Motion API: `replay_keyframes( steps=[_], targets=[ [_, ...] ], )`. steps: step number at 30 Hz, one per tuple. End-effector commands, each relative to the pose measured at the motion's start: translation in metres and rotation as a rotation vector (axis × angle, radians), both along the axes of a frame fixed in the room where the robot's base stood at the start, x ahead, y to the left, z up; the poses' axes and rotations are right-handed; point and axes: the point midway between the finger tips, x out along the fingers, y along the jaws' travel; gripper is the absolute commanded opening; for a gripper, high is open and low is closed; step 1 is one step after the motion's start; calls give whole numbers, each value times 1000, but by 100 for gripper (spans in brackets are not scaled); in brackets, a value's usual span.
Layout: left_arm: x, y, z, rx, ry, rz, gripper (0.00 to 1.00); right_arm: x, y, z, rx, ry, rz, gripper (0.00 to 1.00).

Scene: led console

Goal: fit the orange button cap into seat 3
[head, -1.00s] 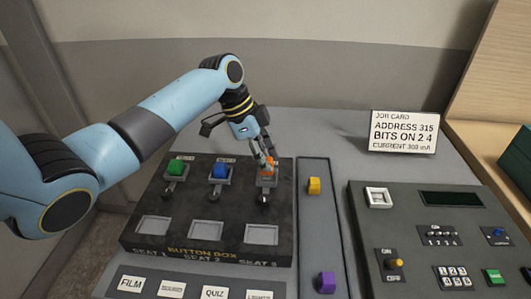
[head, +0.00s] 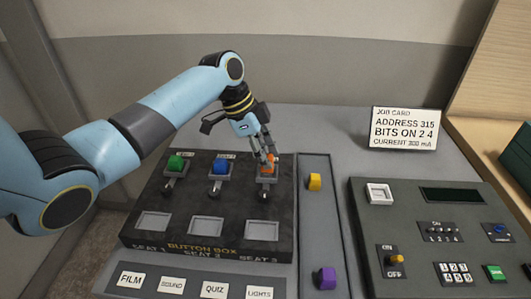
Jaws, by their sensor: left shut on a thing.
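The orange button cap (head: 271,169) is at the top right of the black button box (head: 190,243), on the grey holder above seat 3. My left gripper (head: 269,161) reaches down from above and is shut on the orange cap, partly hiding it. Seat 3 (head: 262,231) is an empty, pale square recess at the front right of the box, below the cap's holder. My right gripper is not in view.
A green cap (head: 177,163) and a blue cap (head: 221,167) sit on holders to the left. Seats 1 (head: 153,223) and 2 (head: 206,228) are empty. A tray (head: 318,233) with yellow (head: 314,182) and purple (head: 327,278) caps lies right, beside the grey console (head: 450,275).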

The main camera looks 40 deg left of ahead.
Motion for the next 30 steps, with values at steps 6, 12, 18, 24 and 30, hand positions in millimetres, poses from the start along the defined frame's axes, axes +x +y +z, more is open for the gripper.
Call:
replay_keyframes(
  steps=[6, 12, 18, 24, 30],
  targets=[
    [0, 0, -3, 0, 0, 0, 2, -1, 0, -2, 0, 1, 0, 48],
    [0, 0, -5, 0, 0, 0, 2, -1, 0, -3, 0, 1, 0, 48],
    [0, 0, -8, 0, 0, 0, 2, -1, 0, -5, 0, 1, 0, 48],
    [0, 0, -10, 0, 0, 0, 2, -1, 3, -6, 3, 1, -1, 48],
    [0, 0, -13, 0, 1, 0, 2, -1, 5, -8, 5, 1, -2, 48]
  ],
)
